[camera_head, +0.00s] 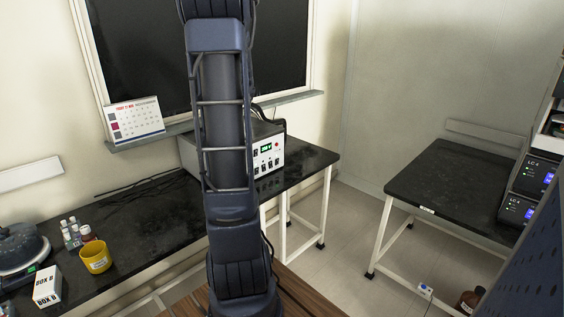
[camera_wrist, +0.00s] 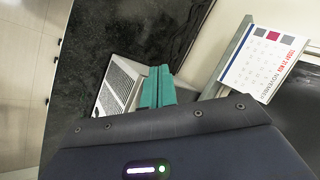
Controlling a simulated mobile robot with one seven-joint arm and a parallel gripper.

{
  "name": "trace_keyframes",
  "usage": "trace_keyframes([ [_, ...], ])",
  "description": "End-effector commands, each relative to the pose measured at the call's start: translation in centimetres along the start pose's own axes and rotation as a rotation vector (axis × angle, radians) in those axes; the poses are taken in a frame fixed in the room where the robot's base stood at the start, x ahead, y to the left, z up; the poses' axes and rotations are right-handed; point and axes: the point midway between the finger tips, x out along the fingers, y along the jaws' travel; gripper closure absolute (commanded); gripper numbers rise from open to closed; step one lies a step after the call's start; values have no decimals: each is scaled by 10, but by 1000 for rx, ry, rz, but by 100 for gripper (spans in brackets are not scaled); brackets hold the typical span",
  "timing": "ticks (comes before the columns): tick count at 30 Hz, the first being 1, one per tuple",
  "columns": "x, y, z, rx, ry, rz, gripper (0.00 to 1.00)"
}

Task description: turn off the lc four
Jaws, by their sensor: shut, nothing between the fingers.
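A stack of dark column units stands at the right edge of the head view. The upper unit (camera_head: 536,174) and the lower unit (camera_head: 517,208) each carry a label starting "LC" and a lit blue display. Their digits are too small to read surely, so I cannot tell which is LC four. Part of the stack is cut off by the frame edge and a blue panel. My gripper (camera_wrist: 157,88) has teal fingers, shut and empty, in the wrist view. It points toward a grey vented instrument (camera_wrist: 121,84), far from the stack. In the head view my arm hides the gripper.
The instrument, with a green display (camera_head: 266,148), stands on the left black bench (camera_head: 150,215). A calendar (camera_head: 134,119) is on the ledge. A yellow cup (camera_head: 95,257), bottles and a box (camera_head: 47,287) stand front left. The right black table (camera_head: 450,185) is mostly clear.

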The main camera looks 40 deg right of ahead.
Motion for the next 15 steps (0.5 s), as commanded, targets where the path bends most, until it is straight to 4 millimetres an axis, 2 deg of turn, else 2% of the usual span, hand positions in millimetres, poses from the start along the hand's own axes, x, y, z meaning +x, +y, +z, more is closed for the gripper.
trace_keyframes([
  [3, 4, 28, -32, 67, 28, -26, 100],
  [8, 6, 67, -71, 150, 74, -62, 100],
  [15, 9, 136, -125, 272, 151, -110, 100],
])
